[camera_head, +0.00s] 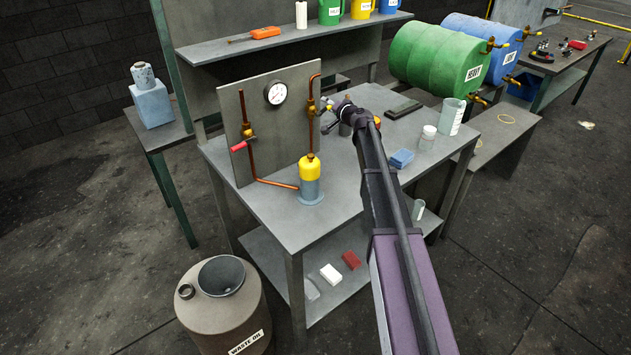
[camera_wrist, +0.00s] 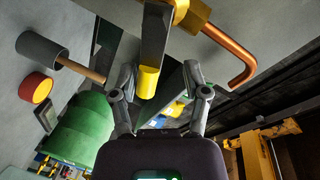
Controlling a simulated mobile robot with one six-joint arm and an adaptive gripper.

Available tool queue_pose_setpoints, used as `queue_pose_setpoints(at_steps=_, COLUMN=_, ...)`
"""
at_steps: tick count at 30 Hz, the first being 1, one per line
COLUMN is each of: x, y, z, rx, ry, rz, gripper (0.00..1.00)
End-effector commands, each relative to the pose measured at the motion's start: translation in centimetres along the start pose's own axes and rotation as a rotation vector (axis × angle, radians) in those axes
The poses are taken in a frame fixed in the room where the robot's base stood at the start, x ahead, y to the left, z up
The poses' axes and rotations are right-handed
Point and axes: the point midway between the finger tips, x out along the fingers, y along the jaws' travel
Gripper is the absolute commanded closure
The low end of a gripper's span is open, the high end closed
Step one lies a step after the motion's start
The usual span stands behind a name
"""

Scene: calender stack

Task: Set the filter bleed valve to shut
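The grey back panel (camera_head: 285,140) carries copper pipes and two valves. The right valve (camera_head: 311,108) has a brass body and shows in the wrist view (camera_wrist: 190,14) beside a bent copper pipe. Its flat grey lever (camera_wrist: 155,40) ends in a yellow tip (camera_wrist: 148,82). My gripper (camera_head: 328,112) is at this valve. In the wrist view my gripper (camera_wrist: 159,74) has its fingers apart, one on each side of the yellow tip; I see no finger pressed on it. The left valve has a red handle (camera_head: 238,147). No label tells which is the bleed valve.
A pressure gauge (camera_head: 275,93) sits between the pipes. A yellow and grey filter (camera_head: 310,178) stands below on the bench (camera_head: 265,205). The bench front is mostly clear.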

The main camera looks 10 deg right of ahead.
Motion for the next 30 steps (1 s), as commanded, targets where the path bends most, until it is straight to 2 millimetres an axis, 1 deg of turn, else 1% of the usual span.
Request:
queue_pose_setpoints(at_steps=15, x=-0.3, y=-1.4, z=0.4, rx=-0.301, ry=0.057, rz=-0.004, gripper=0.42)
queue_pose_setpoints(at_steps=30, x=-0.5, y=-2.4, z=0.9, rx=-0.561, ry=0.108, rz=-0.006, gripper=0.42)
